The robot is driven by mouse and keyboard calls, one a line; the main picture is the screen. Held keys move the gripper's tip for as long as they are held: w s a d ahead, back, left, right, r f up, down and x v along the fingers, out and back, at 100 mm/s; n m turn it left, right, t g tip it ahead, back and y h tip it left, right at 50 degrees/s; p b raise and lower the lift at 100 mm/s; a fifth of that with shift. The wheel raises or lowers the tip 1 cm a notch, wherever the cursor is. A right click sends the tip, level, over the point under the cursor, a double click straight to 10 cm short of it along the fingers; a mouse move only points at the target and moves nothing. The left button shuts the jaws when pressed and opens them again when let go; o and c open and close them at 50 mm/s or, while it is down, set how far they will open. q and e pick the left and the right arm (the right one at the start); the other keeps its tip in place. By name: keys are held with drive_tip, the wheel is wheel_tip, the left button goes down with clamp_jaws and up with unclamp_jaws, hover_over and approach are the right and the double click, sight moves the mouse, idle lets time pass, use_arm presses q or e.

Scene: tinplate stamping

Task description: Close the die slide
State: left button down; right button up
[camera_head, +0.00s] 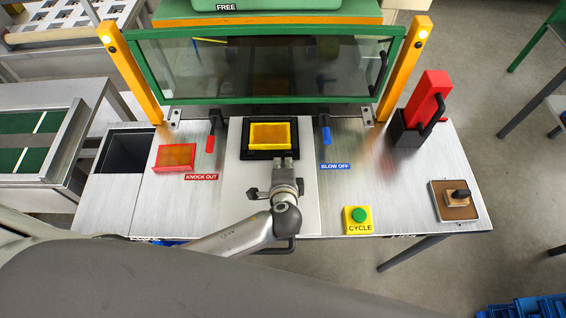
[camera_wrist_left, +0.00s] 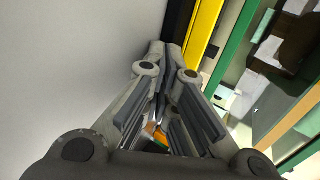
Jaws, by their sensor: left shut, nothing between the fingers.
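The die slide (camera_head: 237,200) is a pale plate on the metal worktop. It carries a black die frame (camera_head: 247,154) with a yellow block (camera_head: 268,134) in it, just in front of the green-framed guard (camera_head: 264,101). A dark handle (camera_head: 284,249) shows at the slide's front edge, partly behind my arm. My left gripper (camera_head: 284,160) is shut and empty above the slide, its fingertips at the front of the die frame. In the wrist view its fingertips (camera_wrist_left: 170,52) are close to the yellow block (camera_wrist_left: 204,30); contact cannot be told. My right gripper is out of view.
A red knock-out lever (camera_head: 210,143) and red-rimmed tray (camera_head: 175,158) are left; a blue blow-off lever (camera_head: 326,136) is right. A green cycle button (camera_head: 358,214), a red tool in a black holder (camera_head: 428,100) and a joystick pad (camera_head: 455,205) stand farther right. An open bin (camera_head: 126,152) is left.

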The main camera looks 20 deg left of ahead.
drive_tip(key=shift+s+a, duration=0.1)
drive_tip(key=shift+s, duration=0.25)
use_arm(q)
drive_tip(key=w+a+b, duration=0.1)
drive_tip(key=w, duration=0.4)
drive_tip(key=w+a+b, duration=0.1)
drive_tip(key=w+a, duration=0.1)
drive_tip(key=w, duration=0.4)
drive_tip(key=w+a+b, duration=0.1)
drive_tip(key=w+a, duration=0.1)
drive_tip(key=w, duration=0.4)
drive_tip(key=shift+w+r, duration=0.1)
drive_tip(key=shift+w, duration=0.05)
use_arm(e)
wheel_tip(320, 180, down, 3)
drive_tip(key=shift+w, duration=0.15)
